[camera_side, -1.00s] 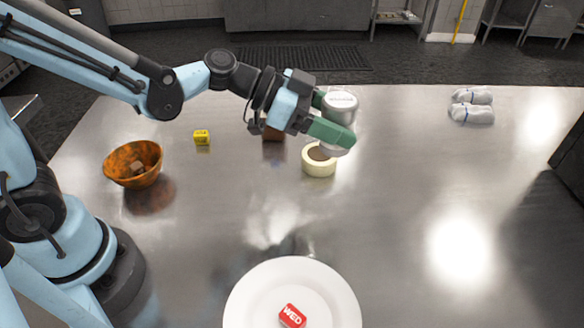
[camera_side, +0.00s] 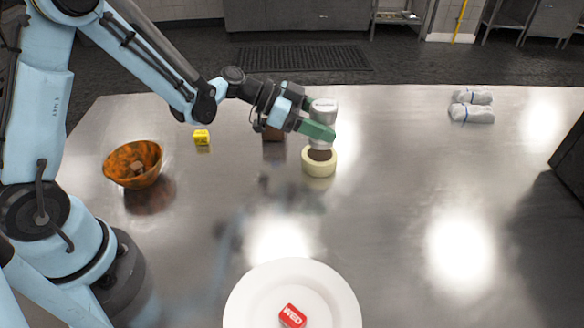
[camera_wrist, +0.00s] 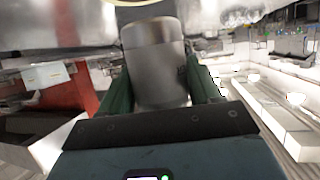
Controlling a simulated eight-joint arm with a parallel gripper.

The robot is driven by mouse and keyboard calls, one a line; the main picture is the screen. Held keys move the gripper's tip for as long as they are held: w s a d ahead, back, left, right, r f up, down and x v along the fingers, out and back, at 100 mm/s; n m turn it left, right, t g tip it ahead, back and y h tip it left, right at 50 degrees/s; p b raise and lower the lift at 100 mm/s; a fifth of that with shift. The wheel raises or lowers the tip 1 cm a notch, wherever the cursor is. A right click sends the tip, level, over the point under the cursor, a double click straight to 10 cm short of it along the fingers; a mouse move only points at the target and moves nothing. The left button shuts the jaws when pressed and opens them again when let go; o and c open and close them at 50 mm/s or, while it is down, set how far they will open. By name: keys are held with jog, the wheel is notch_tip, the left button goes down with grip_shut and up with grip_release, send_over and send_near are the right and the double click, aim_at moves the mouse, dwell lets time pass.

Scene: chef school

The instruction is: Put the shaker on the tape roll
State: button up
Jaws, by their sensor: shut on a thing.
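The shaker (camera_side: 323,108) is a silver metal cylinder, upright between the green fingers of my gripper (camera_side: 318,122). My gripper is shut on it. The cream tape roll (camera_side: 319,163) lies flat on the table directly below the shaker. In the side view the shaker's base is over the back part of the roll's opening; I cannot tell whether they touch. In the wrist view the shaker (camera_wrist: 157,65) fills the space between the two fingers, and a pale curved edge shows at the top.
A brown box (camera_side: 273,133) stands behind my gripper's left side. A yellow block (camera_side: 202,138) and an orange bowl (camera_side: 134,163) with a brown piece inside are left. A white plate (camera_side: 250,300) with a red block is in front. White bundles (camera_side: 472,106) lie far right.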

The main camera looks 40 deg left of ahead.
jog(key=shift+f, duration=1.3)
jog(key=shift+f, duration=0.2)
jog(key=o, duration=1.2)
jog(key=shift+r, duration=0.1)
